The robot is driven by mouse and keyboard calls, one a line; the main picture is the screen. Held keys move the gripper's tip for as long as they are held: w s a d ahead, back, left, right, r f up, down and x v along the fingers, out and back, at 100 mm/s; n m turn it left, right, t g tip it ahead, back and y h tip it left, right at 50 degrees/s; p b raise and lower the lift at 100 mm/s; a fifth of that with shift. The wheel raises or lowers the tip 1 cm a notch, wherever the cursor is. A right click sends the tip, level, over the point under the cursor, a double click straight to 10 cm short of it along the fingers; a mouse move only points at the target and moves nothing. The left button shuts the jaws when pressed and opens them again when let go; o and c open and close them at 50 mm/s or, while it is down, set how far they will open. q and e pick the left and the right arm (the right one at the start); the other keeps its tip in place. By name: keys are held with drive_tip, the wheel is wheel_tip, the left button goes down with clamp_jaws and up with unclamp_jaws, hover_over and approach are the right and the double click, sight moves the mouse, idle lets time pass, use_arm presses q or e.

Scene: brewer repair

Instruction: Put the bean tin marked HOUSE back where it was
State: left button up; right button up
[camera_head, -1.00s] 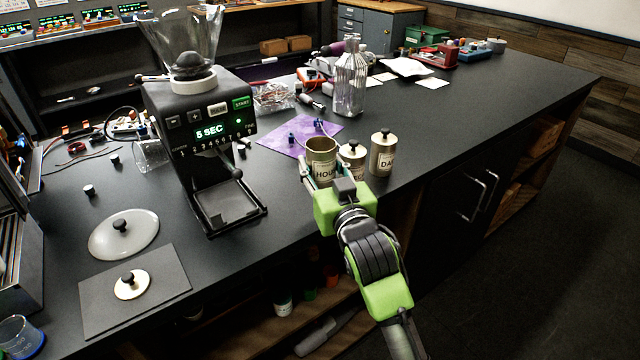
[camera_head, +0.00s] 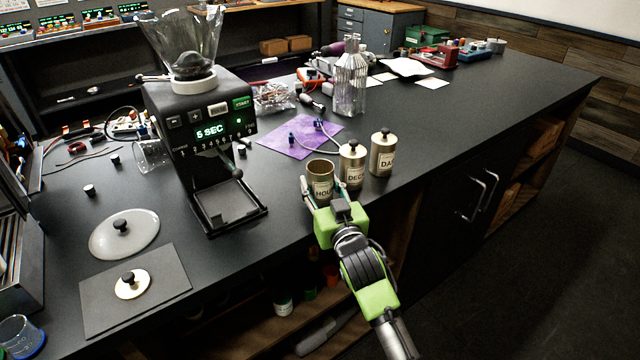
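The HOUSE bean tin (camera_head: 321,171) is upright and lidless at the counter's front edge, left of the DECAF tin (camera_head: 352,165) and the DARK tin (camera_head: 383,153), both lidded. It lines up with them and seems to be on or just above the counter. My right gripper (camera_head: 322,191) has a finger on each side of the HOUSE tin and appears shut on it. The gripper hides part of its label and its base. My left gripper is not in view.
A grinder (camera_head: 205,135) reading "5 SEC" stands to the left. A round knobbed lid (camera_head: 131,285) lies on a grey mat (camera_head: 165,288), with a larger translucent lid (camera_head: 124,235) behind. A purple cloth (camera_head: 290,146) and glass bottle (camera_head: 350,85) are behind the tins.

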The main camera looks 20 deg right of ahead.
drive_tip(key=o, duration=1.2)
drive_tip(key=shift+f, duration=0.1)
drive_tip(key=shift+o, duration=0.2)
drive_tip(key=s+b, duration=0.1)
drive_tip(key=s, duration=1.1)
drive_tip(key=shift+r, duration=0.2)
